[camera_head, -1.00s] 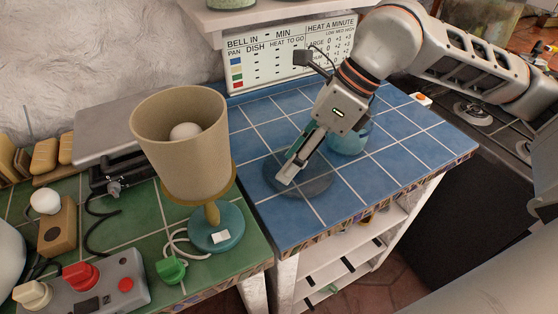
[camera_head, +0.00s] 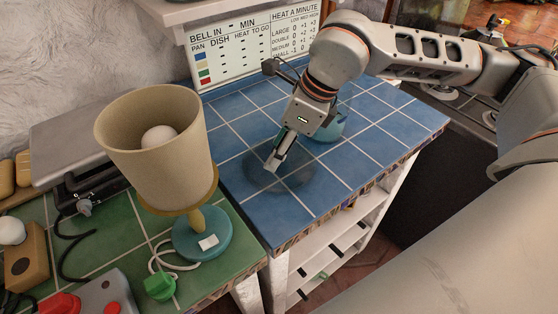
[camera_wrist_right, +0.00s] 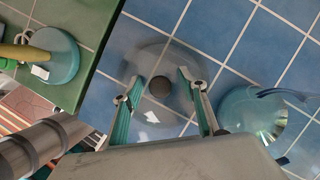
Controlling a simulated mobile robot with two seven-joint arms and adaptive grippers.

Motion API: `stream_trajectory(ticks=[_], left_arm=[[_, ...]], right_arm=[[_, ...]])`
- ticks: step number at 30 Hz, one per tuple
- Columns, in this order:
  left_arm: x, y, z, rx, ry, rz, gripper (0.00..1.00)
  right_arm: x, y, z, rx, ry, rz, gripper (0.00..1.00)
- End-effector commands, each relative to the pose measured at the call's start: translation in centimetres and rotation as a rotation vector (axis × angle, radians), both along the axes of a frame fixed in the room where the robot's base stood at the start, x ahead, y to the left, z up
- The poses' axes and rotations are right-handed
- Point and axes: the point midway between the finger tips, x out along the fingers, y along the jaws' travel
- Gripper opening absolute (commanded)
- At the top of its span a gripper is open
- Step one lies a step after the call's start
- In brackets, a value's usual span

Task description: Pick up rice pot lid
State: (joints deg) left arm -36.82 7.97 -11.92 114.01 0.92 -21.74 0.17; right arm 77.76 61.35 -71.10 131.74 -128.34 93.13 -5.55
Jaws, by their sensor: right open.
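The rice pot lid is a see-through, round, greyish disc (camera_head: 298,181) lying on the blue tiled counter. In the right wrist view the lid (camera_wrist_right: 150,57) has a dark round knob (camera_wrist_right: 159,87) at its middle. My right gripper (camera_head: 274,165) points down over the lid. In the right wrist view its two fingers (camera_wrist_right: 160,77) are apart, one on each side of the knob, with nothing between them but the knob's line of sight. I cannot tell the exact height of the fingertips above the lid. My left gripper is not in view.
A teal glassy pot (camera_head: 330,130) stands close behind the lid, beside my right gripper; it also shows in the right wrist view (camera_wrist_right: 245,112). A lamp (camera_head: 160,150) stands on the green tiled counter (camera_head: 125,225) at left. Blue tiles (camera_head: 385,130) at right are clear.

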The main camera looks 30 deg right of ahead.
Motion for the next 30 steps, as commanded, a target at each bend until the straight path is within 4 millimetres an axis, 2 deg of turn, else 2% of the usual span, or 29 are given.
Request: stream_trajectory(ticks=[8, 13, 30], left_arm=[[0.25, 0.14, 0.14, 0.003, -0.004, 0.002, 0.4], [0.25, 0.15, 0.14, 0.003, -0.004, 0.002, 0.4], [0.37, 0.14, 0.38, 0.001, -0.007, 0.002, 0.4]], right_arm=[[0.08, 0.13, -0.35, 0.0, 0.0, 0.0, 0.42], [0.07, 0.13, -0.33, 0.0, 0.0, 0.0, 0.01], [0.62, -0.24, 0.18, 0.001, -0.002, 0.0, 0.0]])
